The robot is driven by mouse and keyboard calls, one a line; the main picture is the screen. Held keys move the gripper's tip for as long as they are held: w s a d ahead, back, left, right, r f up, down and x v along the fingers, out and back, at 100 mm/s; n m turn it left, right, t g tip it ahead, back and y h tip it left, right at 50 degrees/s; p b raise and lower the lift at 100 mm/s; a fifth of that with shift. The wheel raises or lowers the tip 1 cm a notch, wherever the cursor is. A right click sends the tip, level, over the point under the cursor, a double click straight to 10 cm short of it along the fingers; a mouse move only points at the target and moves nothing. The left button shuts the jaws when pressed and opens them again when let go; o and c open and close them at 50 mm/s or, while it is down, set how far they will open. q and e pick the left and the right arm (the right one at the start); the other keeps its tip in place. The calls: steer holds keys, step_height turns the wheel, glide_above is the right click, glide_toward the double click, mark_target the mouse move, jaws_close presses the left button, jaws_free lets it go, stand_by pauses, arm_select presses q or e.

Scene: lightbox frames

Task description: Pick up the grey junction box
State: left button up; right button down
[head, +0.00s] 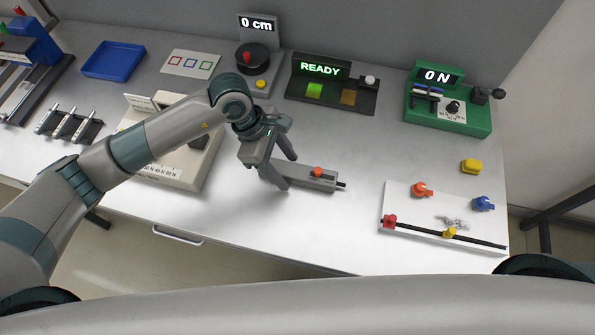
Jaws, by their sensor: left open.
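A grey box (318,182), the only thing that looks like the grey junction box, lies on the light table near the middle. It is long and low, with an orange knob on top and a dark stub at its right end. My left gripper (288,173) is open at the box's left end, one finger on the far side and one on the near side. That end is partly hidden by the fingers. I cannot tell whether they touch it. My right gripper is not in view.
Behind the box stands a black panel reading READY (320,75). A beige meter box (190,170) is left, under my left arm. A white board (405,205) with coloured parts lies right. Bare table lies in front.

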mark_target(293, 169)
arm_select(q)
steer(key=c, duration=1.2)
steer(key=shift+r, duration=0.1)
steer(key=shift+r, duration=0.45)
step_height(293, 169, up, 4)
steer(key=shift+w+f+p, duration=0.1)
steer(key=shift+f+p, duration=0.1)
steer(key=shift+p, duration=0.5)
steer(key=s+d+r, duration=0.2)
steer(key=s+d+r+p, duration=0.1)
steer(key=s+d+r, duration=0.1)
steer(key=s+d, duration=0.1)
steer(key=s+d+r, duration=0.2)
steer(key=s+d, duration=0.1)
steer(key=shift+s+d+r+p, duration=0.15)
steer(key=shift+s+r+p, duration=0.1)
steer(key=shift+p, duration=0.1)
